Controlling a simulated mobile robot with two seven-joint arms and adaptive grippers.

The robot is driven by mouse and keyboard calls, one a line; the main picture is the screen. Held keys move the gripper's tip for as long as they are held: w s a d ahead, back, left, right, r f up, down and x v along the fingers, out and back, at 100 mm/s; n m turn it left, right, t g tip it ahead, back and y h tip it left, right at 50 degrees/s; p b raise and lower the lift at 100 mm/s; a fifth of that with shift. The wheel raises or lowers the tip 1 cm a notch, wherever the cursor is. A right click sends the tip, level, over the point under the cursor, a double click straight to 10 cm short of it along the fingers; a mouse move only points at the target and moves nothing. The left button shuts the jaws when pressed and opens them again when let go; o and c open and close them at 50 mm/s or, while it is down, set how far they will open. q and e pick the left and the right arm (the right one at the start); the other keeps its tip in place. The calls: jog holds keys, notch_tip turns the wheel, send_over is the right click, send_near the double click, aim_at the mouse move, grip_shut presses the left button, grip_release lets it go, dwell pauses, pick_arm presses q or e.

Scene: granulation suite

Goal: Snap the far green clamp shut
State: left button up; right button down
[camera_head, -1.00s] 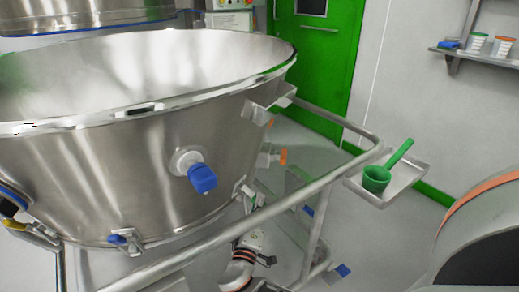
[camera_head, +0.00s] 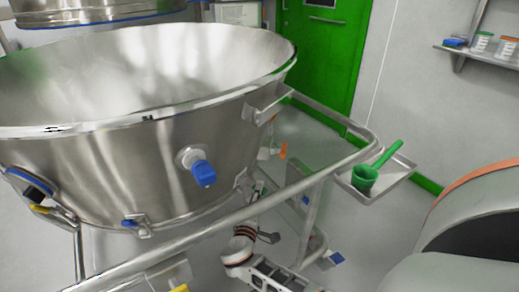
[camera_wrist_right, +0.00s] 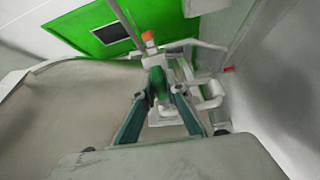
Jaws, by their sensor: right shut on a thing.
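The green clamp (camera_wrist_right: 158,86) shows in the right wrist view, upright between the two fingers of my right gripper (camera_wrist_right: 160,100). The gripper is shut on it, with a finger against each side. In the head view, my right gripper (camera_head: 257,192) is low beside the steel bowl (camera_head: 110,170), behind the cart rail, and small. The clamp itself is mostly hidden there, so I cannot tell its lever angle well. My left gripper is not in view.
A blue-capped port (camera_head: 203,173) and a blue clamp (camera_head: 130,223) are on the bowl. A green scoop (camera_head: 366,178) lies on a side tray (camera_head: 398,172). An orange-handled fitting (camera_head: 283,151) stands behind.

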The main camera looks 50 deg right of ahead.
jog(key=shift+d+r, duration=0.1)
jog(key=c, duration=2)
grip_release()
jog(key=shift+c, duration=0.2)
